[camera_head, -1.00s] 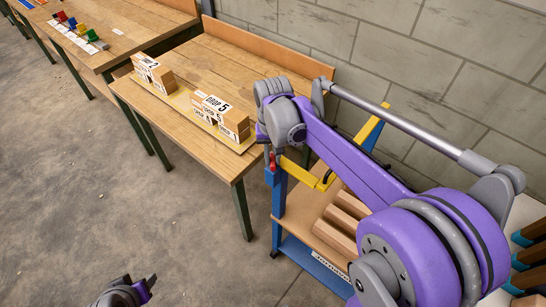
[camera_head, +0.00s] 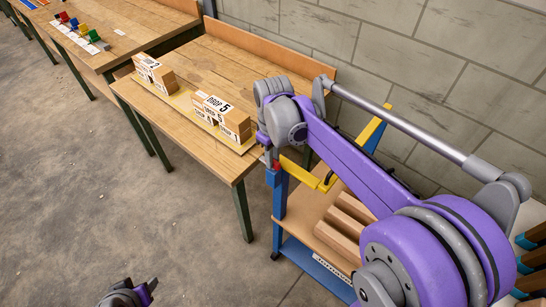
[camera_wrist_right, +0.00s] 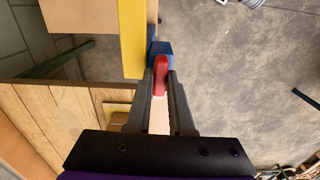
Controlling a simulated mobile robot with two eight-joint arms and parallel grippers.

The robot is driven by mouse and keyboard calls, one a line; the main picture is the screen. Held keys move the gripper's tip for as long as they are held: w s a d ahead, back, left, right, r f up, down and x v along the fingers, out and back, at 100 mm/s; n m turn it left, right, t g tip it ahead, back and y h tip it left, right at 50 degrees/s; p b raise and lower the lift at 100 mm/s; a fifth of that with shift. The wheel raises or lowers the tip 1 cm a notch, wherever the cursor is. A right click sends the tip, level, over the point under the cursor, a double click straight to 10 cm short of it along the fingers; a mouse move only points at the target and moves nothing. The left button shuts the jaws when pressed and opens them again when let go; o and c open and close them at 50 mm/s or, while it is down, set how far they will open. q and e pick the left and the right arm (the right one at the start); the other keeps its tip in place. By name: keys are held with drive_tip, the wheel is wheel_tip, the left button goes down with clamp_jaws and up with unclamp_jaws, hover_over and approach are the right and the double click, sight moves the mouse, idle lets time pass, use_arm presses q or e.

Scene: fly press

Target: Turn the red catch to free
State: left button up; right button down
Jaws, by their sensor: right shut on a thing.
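The red catch (camera_wrist_right: 160,75) is a small rounded lever on a blue block (camera_wrist_right: 161,48) beside a yellow bar (camera_wrist_right: 132,40). In the right wrist view it lies between the two dark fingers of my right gripper (camera_wrist_right: 161,92), which is shut on it. In the head view my right gripper (camera_head: 271,156) reaches down onto the catch above the blue post (camera_head: 279,200), and hides most of it. My left gripper (camera_head: 128,292) shows only partly at the bottom left of the head view, away from the catch; its opening is unclear.
A yellow arm (camera_head: 303,174) runs beside the catch, above a wooden shelf holding several wooden blocks (camera_head: 345,220). A wooden table (camera_head: 205,150) with labelled boxes (camera_head: 222,117) stands just left. The floor (camera_head: 100,220) at lower left is clear.

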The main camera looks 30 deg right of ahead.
drive_tip(key=shift+n, duration=0.3)
drive_tip(key=c, duration=0.8)
unclamp_jaws()
wheel_tip(320, 180, up, 11)
drive_tip(key=shift+p, duration=0.3)
drive_tip(key=shift+f, duration=0.1)
drive_tip(key=s+a+f+m+t, duration=0.2)
drive_tip(key=s+a+f, duration=0.1)
drive_tip(key=s+f, duration=0.4)
drive_tip(key=s+a+f+m+t, duration=0.2)
drive_tip(key=s+a+f+t, duration=0.1)
drive_tip(key=s+f, duration=0.4)
drive_tip(key=shift+s+f+m+t, duration=0.15)
drive_tip(key=shift+s+m+t, duration=0.15)
drive_tip(key=shift+s, duration=0.35)
